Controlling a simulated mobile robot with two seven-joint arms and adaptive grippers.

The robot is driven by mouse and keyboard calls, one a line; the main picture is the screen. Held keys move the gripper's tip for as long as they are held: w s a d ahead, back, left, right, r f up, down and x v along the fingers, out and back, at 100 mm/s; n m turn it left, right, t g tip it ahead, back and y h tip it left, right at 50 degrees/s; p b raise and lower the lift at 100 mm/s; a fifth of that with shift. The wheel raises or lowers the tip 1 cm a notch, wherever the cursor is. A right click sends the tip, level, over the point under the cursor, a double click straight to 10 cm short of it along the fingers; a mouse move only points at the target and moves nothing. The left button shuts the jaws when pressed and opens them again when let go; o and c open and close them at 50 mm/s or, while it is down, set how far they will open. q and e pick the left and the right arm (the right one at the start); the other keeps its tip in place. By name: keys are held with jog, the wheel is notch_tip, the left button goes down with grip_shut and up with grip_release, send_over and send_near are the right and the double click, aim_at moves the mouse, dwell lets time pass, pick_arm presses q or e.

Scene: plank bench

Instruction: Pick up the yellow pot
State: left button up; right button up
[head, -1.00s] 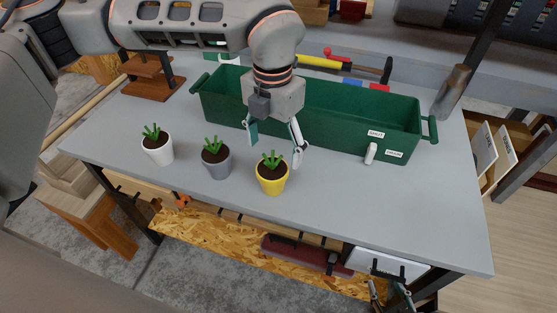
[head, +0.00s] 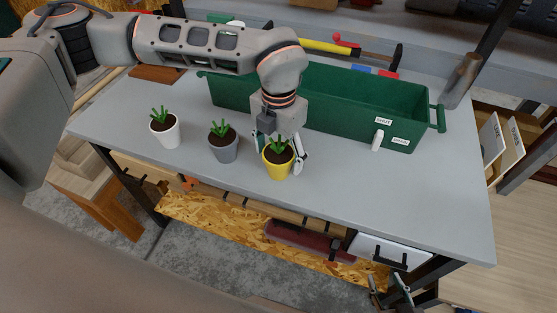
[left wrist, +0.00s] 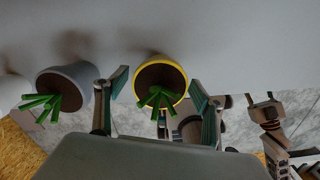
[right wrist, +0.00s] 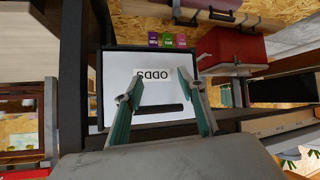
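The yellow pot (head: 278,170) stands upright on the grey bench top, with dark soil and a green plant. It also shows in the left wrist view (left wrist: 183,78). My left gripper (head: 280,150) is open, its fingers on either side of the pot with gaps visible in the left wrist view (left wrist: 158,102). Contact with the pot is not visible. My right gripper (right wrist: 162,98) is open and empty, facing a white drawer front below the bench. It shows at the lower right edge of the head view (head: 390,290).
A grey pot (head: 224,150) and a white pot (head: 165,132) stand left of the yellow pot. A long green trough (head: 345,110) stands behind it, with a small white object (head: 377,140) at its front. The bench's right front is clear. The white drawer (right wrist: 112,75) reads "ODDS".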

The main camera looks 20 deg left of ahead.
pick_arm(q)
jog(key=c, duration=1)
jog(key=shift+o, duration=0.2)
jog(key=shift+r, duration=0.1)
